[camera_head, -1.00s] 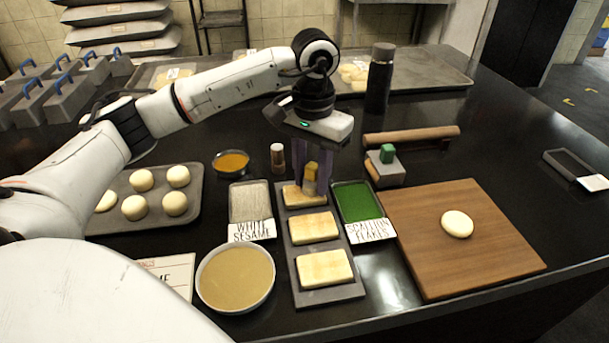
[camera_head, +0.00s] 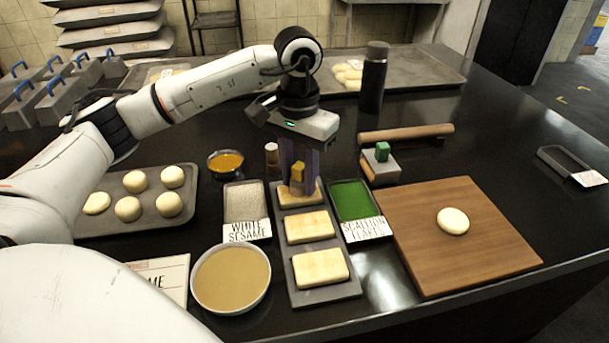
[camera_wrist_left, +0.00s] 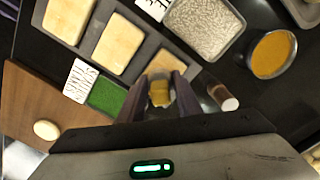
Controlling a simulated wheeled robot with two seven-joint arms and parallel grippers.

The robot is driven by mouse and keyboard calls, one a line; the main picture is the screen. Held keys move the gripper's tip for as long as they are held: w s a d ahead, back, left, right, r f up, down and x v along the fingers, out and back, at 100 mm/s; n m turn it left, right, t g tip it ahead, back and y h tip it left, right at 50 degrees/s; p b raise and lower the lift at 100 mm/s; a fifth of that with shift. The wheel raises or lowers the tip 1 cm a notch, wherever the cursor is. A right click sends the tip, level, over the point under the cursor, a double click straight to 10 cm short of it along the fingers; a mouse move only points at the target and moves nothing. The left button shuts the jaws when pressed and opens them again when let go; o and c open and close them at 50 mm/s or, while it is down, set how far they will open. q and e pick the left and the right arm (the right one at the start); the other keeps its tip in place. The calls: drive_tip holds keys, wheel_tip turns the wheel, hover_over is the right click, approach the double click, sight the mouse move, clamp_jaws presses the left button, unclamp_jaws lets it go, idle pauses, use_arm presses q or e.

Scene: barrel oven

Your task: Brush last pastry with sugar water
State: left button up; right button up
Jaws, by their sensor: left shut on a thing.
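My left gripper (camera_head: 299,178) is shut on a small brush with a yellowish block-like end (camera_head: 298,173). It holds the brush over the farthest pastry (camera_head: 291,196) on the narrow grey tray (camera_head: 297,289); whether the bristles touch is hidden. Two more flat rectangular pastries, the middle one (camera_head: 310,227) and the nearest one (camera_head: 320,267), lie on the same tray. In the left wrist view the brush (camera_wrist_left: 159,93) sits between the fingers. A bowl of tan liquid (camera_head: 231,277) stands to the left of the tray's near end. My right gripper is out of view.
White sesame (camera_head: 242,202) and green scallion flakes (camera_head: 353,200) flank the tray. A small bowl of orange liquid (camera_head: 226,162) and a shaker (camera_head: 272,154) stand behind. A wooden board (camera_head: 493,243) with a dough round (camera_head: 453,221) is at right. A dough tray (camera_head: 184,218) is at left.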

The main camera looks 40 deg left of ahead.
use_arm(q)
drive_tip(key=shift+s+a+b, duration=0.35)
drive_tip(key=shift+s+a, duration=0.7)
drive_tip(key=shift+s, duration=0.15)
drive_tip(key=shift+w+d, duration=0.8)
drive_tip(key=shift+w, duration=0.15)
drive_tip(key=shift+w+d, duration=0.25)
drive_tip(key=shift+p, duration=0.3)
drive_tip(key=shift+w+d+f, duration=0.1)
drive_tip(key=shift+w+d, duration=0.9)
drive_tip(key=shift+w, duration=0.15)
wheel_tip(320, 180, up, 6)
drive_tip(key=p, duration=0.4)
